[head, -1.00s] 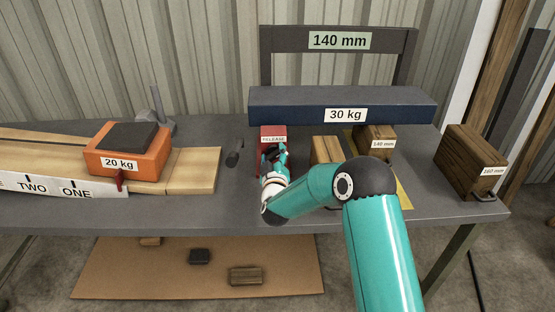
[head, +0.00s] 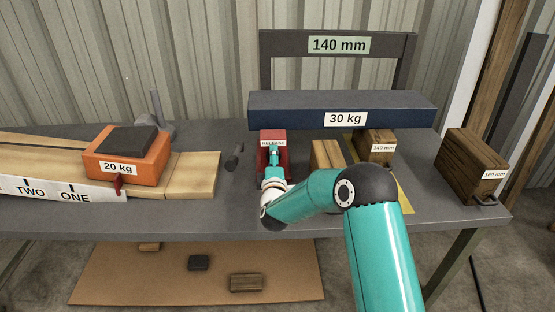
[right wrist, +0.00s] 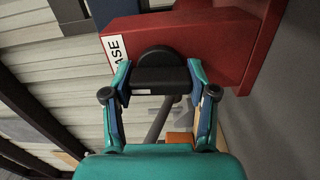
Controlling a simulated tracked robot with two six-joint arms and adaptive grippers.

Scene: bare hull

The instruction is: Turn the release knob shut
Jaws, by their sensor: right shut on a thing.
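The red release box (head: 281,136) stands on the grey bench under the left part of the blue 30 kg beam. In the right wrist view its red face (right wrist: 215,40) carries a white label, partly cut off. The black release knob (right wrist: 160,70) has a rounded top and sticks out from that face. My right gripper (head: 273,152) is at the front of the box. In the right wrist view my right gripper (right wrist: 161,80) has one finger on each side of the knob and is shut on it. In the head view it hides the knob. My left gripper is in neither view.
The blue 30 kg beam (head: 290,106) lies above the box, before the 140 mm frame (head: 266,60). Wooden blocks (head: 326,154) stand to the right. At left are an orange 20 kg weight (head: 130,168) on planks and a small dark cylinder (head: 234,156).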

